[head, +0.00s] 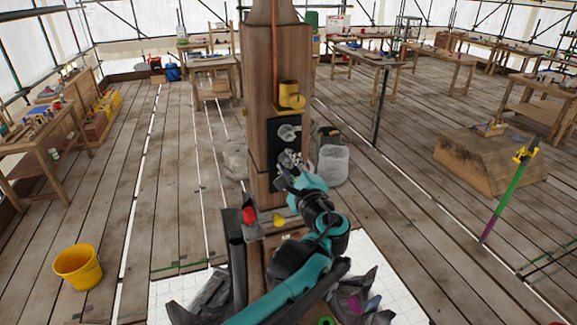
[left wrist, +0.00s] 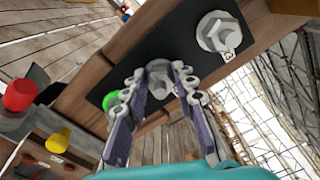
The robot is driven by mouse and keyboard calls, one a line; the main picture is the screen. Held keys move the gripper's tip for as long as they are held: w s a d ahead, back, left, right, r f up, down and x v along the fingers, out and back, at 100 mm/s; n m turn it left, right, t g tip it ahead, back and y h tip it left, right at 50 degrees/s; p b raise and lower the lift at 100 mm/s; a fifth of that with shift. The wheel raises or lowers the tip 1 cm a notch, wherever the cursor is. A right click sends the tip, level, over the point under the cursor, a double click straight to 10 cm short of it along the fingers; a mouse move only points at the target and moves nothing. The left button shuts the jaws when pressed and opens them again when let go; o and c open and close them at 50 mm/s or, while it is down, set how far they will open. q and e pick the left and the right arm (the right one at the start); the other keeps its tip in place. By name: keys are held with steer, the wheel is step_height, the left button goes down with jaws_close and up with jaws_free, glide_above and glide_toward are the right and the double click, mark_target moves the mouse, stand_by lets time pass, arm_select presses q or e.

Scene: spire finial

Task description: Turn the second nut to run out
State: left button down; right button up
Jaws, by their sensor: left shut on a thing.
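A dark plate (head: 274,131) is fixed to the front of a wooden post (head: 258,60). A large grey hex nut (head: 289,132) sits on the upper part of the plate; it also shows in the left wrist view (left wrist: 218,35). My left gripper (head: 289,163) is at the lower part of the plate. Its fingers are shut around a second, lower grey nut (left wrist: 160,76), one finger on each side. The fingers hide much of this nut, and its thread cannot be seen. My right gripper is not in view.
A yellow cup-like piece (head: 290,94) juts from the post above the plate. Red (head: 249,215) and yellow (head: 280,220) knobs stand low by the post. A grey bin (head: 333,165) stands to its right, a yellow bucket (head: 78,267) on open floor at left.

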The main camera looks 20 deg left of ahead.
arm_select(q)
steer(key=n, duration=0.4)
steer(key=shift+f+n+b, duration=0.1)
steer(key=shift+n+b, duration=0.2)
steer(key=shift+b, duration=0.1)
steer(key=n, duration=0.3)
steer(key=shift+n+b, duration=0.3)
steer(key=n, duration=0.4)
steer(key=shift+f+n, duration=0.15)
steer(key=shift+n, duration=0.15)
steer(key=n+b, duration=0.1)
steer(key=n, duration=0.3)
steer(key=shift+n, duration=0.3)
steer(key=n, duration=0.4)
steer(key=shift+d+n, duration=0.1)
steer(key=shift+n, duration=0.2)
steer(key=n, duration=0.4)
steer(key=shift+b, duration=0.3)
steer(key=n, duration=0.4)
steer(key=shift+w+d+n, duration=0.1)
steer(key=shift+n, duration=0.3)
steer(key=n, duration=0.4)
steer(key=shift+n, duration=0.4)
